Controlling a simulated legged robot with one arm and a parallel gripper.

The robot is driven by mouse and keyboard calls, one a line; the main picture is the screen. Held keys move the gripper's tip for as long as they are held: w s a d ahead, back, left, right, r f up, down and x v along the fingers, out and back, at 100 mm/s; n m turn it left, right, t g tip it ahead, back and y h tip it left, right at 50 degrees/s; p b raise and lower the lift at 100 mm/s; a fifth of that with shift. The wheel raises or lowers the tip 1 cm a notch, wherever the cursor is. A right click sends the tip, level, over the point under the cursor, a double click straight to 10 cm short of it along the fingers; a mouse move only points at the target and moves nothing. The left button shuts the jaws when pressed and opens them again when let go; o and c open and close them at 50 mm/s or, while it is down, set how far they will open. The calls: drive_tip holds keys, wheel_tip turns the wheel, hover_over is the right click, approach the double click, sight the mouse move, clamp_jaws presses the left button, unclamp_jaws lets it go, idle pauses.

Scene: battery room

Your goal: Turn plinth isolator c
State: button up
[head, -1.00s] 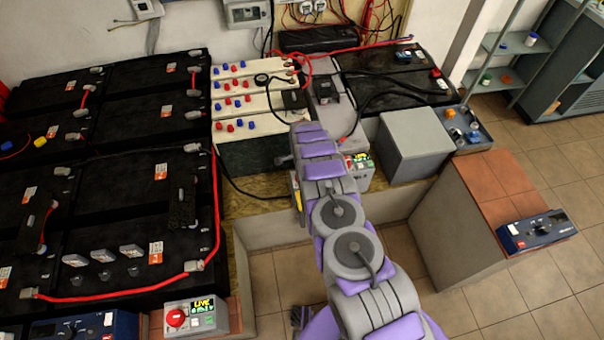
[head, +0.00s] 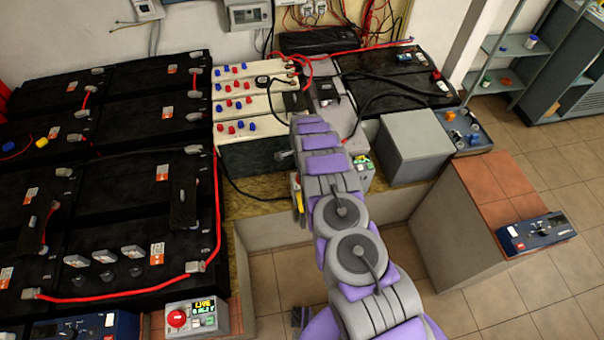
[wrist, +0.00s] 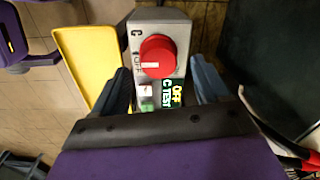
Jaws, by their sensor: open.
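Isolator C is a grey box (wrist: 168,24) marked "C", with a round red knob (wrist: 157,57), in the wrist view. The knob's white mark points left, beside the printed "OFF". The display (wrist: 174,97) below it reads "OFF" and "C TEST", next to a small green button (wrist: 147,106). My gripper (wrist: 158,76) is open, with one dark blue finger on each side of the box's lower part. I cannot tell whether the fingers touch it. In the head view my arm hides most of this box (head: 366,180), and the gripper is hidden too.
A yellow panel (wrist: 84,62) stands left of the box. Another isolator (head: 178,320) with a red knob, displaying "LIVE", is at lower left. Batteries (head: 115,210) with red cables fill the left. A grey box (head: 415,143) and a tiled plinth (head: 445,225) stand right.

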wheel_tip(320, 180, up, 14)
drive_tip(key=p, duration=0.2)
drive_tip(key=shift+s+f, duration=0.15)
drive_tip(key=shift+f, duration=0.1)
idle(0.4)
drive_tip(key=s+d+r+n, duration=0.25)
drive_tip(key=s+r, duration=0.35)
drive_tip(key=r, duration=0.3)
drive_tip(key=s+d+r+n+g, duration=0.1)
drive_tip(key=s+d+r+n, duration=0.15)
drive_tip(key=s+r, duration=0.5)
drive_tip(key=s+d+r+n, duration=0.2)
drive_tip(key=s+d+r, duration=0.25)
drive_tip(key=r, duration=0.65)
drive_tip(key=s+d+r+n, duration=0.2)
drive_tip(key=s+d, duration=0.1)
drive_tip(key=s, duration=0.7)
drive_tip(key=s+d+r+n, duration=0.2)
drive_tip(key=s+d, duration=0.1)
drive_tip(key=s, duration=0.8)
drive_tip(key=s+d+r+n+g, duration=0.1)
drive_tip(key=s+d+r, duration=0.1)
drive_tip(key=s, duration=0.8)
drive_tip(key=shift+s+d+r+n, duration=0.25)
drive_tip(key=shift+s+d+n, duration=0.15)
drive_tip(key=shift+d, duration=0.35)
